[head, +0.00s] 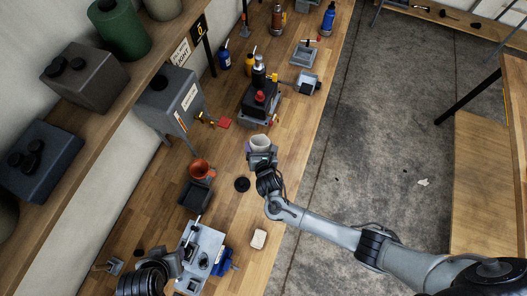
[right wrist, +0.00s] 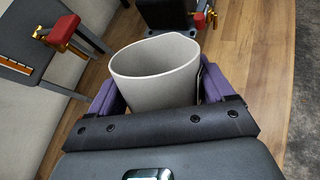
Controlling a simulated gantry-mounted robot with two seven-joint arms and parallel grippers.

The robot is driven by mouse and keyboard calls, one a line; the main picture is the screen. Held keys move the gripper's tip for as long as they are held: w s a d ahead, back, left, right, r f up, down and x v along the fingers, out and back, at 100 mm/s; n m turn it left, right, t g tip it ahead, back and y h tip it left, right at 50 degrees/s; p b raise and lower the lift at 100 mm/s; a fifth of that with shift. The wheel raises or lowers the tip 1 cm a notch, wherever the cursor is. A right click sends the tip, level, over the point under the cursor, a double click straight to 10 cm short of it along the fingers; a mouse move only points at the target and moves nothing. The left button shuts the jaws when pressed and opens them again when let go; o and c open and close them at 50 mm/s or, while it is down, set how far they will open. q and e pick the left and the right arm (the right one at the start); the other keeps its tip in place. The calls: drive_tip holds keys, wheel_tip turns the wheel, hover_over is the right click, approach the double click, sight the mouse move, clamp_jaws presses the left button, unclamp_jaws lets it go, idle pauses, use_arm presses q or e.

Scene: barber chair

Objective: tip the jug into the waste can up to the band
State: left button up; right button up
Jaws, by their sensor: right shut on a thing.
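A light grey open-topped jug (head: 260,143) is held upright or nearly so above the wooden bench in the head view. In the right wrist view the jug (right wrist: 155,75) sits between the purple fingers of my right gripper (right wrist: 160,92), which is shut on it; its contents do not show. A dark can with an orange funnel (head: 199,169) in its top stands to the left of and below the jug in the head view, apart from it. It looks like the waste can (head: 194,194); no band shows on it. My left gripper (head: 172,263) is low at the left; its fingers are unclear.
A black disc (head: 242,184) lies on the bench near the can. A grey metal plate (head: 208,240), a blue clamp (head: 222,260) and a pale block (head: 258,239) are nearer. A grey tank (head: 172,100) with a red-handled tap and a dark device (head: 260,103) stand farther along.

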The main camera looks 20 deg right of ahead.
idle(0.4)
drive_tip(key=shift+f+g+y, duration=0.1)
drive_tip(key=shift+g+y, duration=0.2)
drive_tip(key=shift+g, duration=0.2)
drive_tip(key=shift+m+g, duration=0.3)
drive_tip(key=shift+g, duration=0.1)
drive_tip(key=shift+f+y, duration=0.1)
drive_tip(key=shift+y, duration=0.2)
drive_tip(key=shift+g, duration=0.5)
drive_tip(key=shift+f, duration=0.1)
drive_tip(key=shift+f+m+g+y, duration=0.1)
drive_tip(key=shift+m+g+y, duration=0.2)
drive_tip(key=shift+g+y, duration=0.15)
